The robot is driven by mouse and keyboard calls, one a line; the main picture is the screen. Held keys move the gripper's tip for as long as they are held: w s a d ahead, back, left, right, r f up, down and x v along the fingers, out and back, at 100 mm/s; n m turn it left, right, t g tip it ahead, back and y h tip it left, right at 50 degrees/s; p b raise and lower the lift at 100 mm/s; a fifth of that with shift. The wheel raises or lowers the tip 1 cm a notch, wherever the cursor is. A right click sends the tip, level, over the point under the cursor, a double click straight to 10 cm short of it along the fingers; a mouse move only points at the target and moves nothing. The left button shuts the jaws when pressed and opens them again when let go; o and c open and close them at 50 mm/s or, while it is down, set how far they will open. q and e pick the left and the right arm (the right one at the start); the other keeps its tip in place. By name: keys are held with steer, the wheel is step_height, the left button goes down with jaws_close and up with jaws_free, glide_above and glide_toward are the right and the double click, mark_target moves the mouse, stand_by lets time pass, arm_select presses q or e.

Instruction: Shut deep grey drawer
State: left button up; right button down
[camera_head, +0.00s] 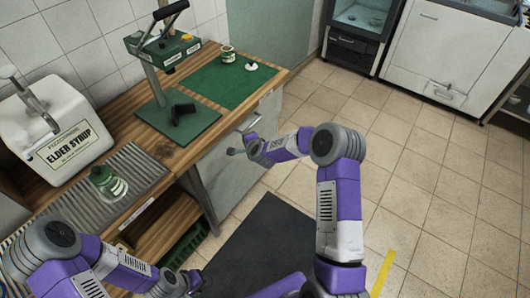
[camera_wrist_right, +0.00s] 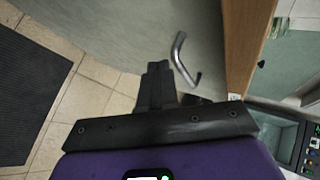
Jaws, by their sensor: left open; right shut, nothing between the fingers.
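The deep grey drawer (camera_head: 232,172) is in the grey cabinet front below the wooden counter in the head view. Its metal bar handle (camera_head: 249,122) shows near the top, and the handle (camera_wrist_right: 182,60) also shows in the right wrist view. I cannot tell how far the drawer stands out. My right gripper (camera_head: 233,151) is in front of the grey front. In the right wrist view its dark fingers (camera_wrist_right: 158,68) are shut and empty, beside the handle and not around it. My left gripper (camera_head: 194,281) is open at the lower left, far from the drawer.
On the counter are a white elder syrup dispenser (camera_head: 57,130), a jar (camera_head: 108,182), a green press (camera_head: 163,50) and a green mat (camera_head: 212,82) with another jar (camera_head: 228,54). A dark floor mat (camera_head: 265,243) lies below.

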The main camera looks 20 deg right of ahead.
steer(key=p+v, duration=0.3)
steer(key=v, duration=0.6)
steer(key=s+a+f+n+g+y+p, duration=0.1)
steer(key=s+a+f+n+g, duration=0.2)
steer(key=s, duration=0.7)
steer(key=s+a+f+n+g+y+p, duration=0.1)
steer(key=s+a+f+n+g, duration=0.3)
steer(key=s, duration=0.7)
steer(key=s+a+f+n+g+y+p, duration=0.1)
steer(key=s+a+f+n+g+y, duration=0.1)
steer(key=s+a+f+n, duration=0.4)
steer(key=s+n+g, duration=0.1)
steer(key=s+n, duration=0.1)
steer(key=s, duration=0.2)
steer(key=shift+s+f+n+g+p, duration=0.15)
steer(key=shift+s+n+g+p, duration=0.15)
steer(key=shift+g+p, duration=0.1)
